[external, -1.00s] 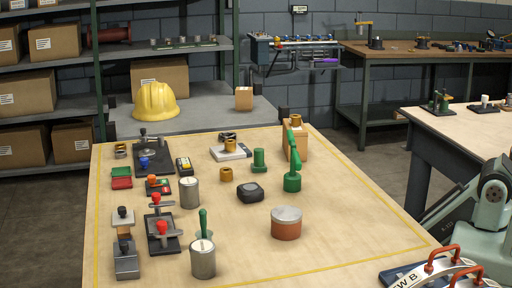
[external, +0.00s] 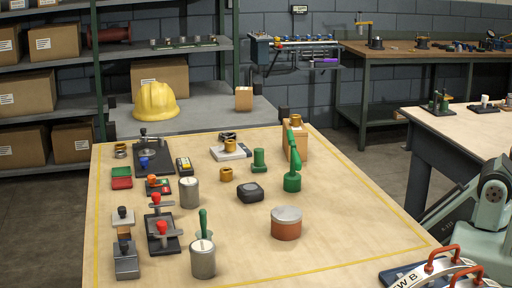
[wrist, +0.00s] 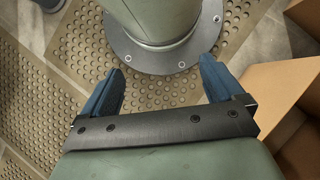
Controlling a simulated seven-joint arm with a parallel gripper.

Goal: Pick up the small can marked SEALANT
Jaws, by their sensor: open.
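Three cans stand upright on the wooden table (external: 340,245) in the external view. One is a short, wide orange-brown can with a grey lid (external: 286,226) at the right. A grey can (external: 203,262) stands near the front edge, and another grey can (external: 189,193) stands farther back. No lettering is readable on them, so I cannot tell which is marked SEALANT. My gripper (wrist: 161,68) shows only in the wrist view, with its two blue fingers apart and nothing between them. It is away from the cans, above a perforated floor mat (wrist: 170,92) beside my own base.
Clamps with red knobs (external: 162,230) crowd the table's left side. A green upright tool (external: 292,180), a black box (external: 250,192) and a wooden block (external: 296,140) stand farther back. The front right tabletop is clear. A cardboard box (wrist: 280,90) is right of my gripper.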

